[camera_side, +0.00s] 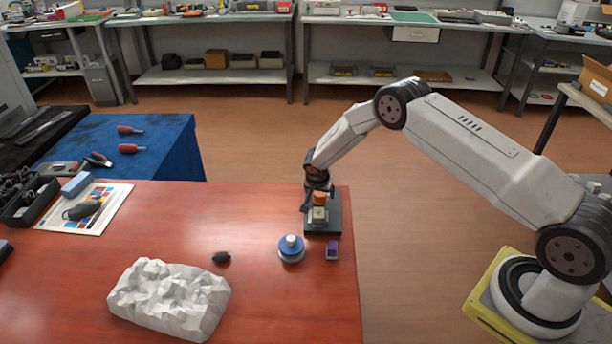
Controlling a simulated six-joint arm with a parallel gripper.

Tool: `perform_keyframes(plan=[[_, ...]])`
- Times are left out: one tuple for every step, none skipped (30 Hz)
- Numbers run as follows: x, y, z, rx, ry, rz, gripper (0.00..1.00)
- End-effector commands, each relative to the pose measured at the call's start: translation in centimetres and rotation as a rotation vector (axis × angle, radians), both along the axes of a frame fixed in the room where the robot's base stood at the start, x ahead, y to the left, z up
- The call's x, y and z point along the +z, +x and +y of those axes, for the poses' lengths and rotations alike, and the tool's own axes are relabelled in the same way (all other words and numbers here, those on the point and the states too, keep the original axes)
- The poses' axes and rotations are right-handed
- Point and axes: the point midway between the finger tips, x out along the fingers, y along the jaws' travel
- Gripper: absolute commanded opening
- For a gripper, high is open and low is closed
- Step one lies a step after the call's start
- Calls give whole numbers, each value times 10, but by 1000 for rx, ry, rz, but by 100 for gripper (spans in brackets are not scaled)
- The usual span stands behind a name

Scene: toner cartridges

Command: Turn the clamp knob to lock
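A small clamp fixture on a black base plate (323,230) stands near the right edge of the red table. An orange knob-like part (319,198) sits on top of a pale block (319,214) on this plate. My gripper (317,190) points down at the orange part from above, at or very near it. The fingers are small and dark here, and I cannot tell whether they touch or grip it. Part of the fixture's back is hidden behind my gripper.
On the red table (240,215) are a blue-and-white round object (291,248), a small purple block (332,249), a small black object (221,257) and a crumpled white mass (170,298). A colour-printed sheet (84,209) lies at the left. The table's middle is clear.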

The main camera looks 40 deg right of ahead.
Motion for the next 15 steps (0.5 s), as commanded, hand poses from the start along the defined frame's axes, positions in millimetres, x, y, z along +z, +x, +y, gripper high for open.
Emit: perform_keyframes(plan=[[0, 0, 0, 1, 0, 0, 96], [0, 0, 0, 1, 0, 0, 96], [0, 0, 0, 1, 0, 0, 96], [0, 0, 0, 1, 0, 0, 96], [0, 0, 0, 1, 0, 0, 96], [0, 0, 0, 1, 0, 0, 96], [1, 0, 0, 1, 0, 0, 96], [1, 0, 1, 1, 0, 0, 96], [2, -1, 1, 1, 0, 0, 96], [3, -1, 1, 1, 0, 0, 96], [5, -1, 2, 1, 0, 0, 96], [7, -2, 2, 1, 0, 0, 96], [9, -2, 3, 1, 0, 0, 96], [11, -2, 4, 1, 0, 0, 96], [14, -2, 5, 1, 0, 0, 96]])
